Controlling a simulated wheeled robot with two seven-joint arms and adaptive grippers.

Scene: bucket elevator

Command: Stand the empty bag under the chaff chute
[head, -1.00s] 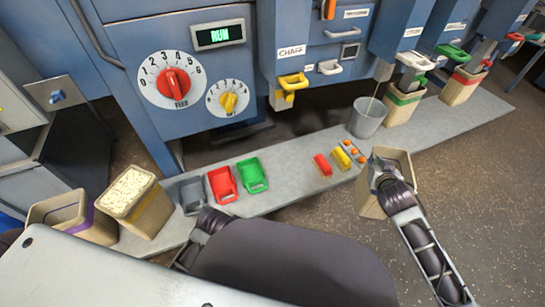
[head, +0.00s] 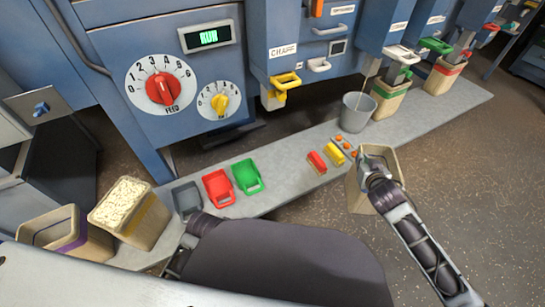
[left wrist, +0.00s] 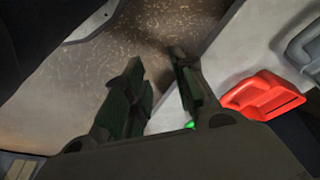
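The chaff chute (head: 274,98) is on the blue machine, under the CHAFF label and a yellow handle (head: 286,80). The bench below it looks bare. My right gripper (head: 368,165) is at the rim of an open tan bag (head: 357,192) and appears shut on it. The bag is upright at the bench's front edge, right of the chute; its base is partly hidden. A full bag with a yellow band (head: 150,222) stands tilted at the left. In the left wrist view my left gripper (left wrist: 158,80) has its fingers apart with nothing between them.
On the bench (head: 285,195) are grey, red (head: 218,187) and green (head: 247,176) scoops, red and yellow blocks (head: 334,153), and a grey bucket (head: 357,112). A purple-banded bag (head: 70,240) stands far left. Banded bags (head: 388,100) stand under chutes at right.

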